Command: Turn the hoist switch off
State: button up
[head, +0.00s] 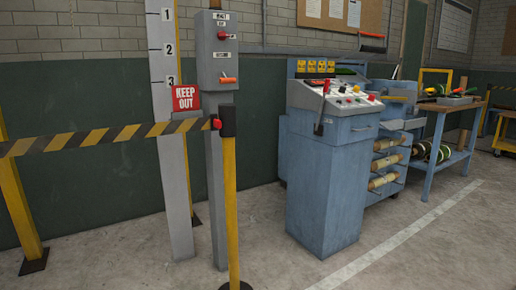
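A grey control box (216,60) is mounted on a tall grey post at left of centre. Small labels sit on its front, too small to read for certain, so I cannot confirm that it is the hoist switch. A red knob (223,36) is near its top, and an orange-handled lever (228,80) sticks out to the right, roughly level, near its bottom. A blue console (330,170) to the right carries several knobs and a lever with a red handle (326,86). My gripper is not in view.
A yellow-black barrier tape (90,138) runs from the left to a yellow post (230,190) close in front of the grey post. A red KEEP OUT sign (186,97) hangs above it. A blue workbench (445,110) stands at right. Open concrete floor (430,240) lies at front right.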

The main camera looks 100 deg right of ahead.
aim_at(221, 35)
jog(key=z, duration=3.3)
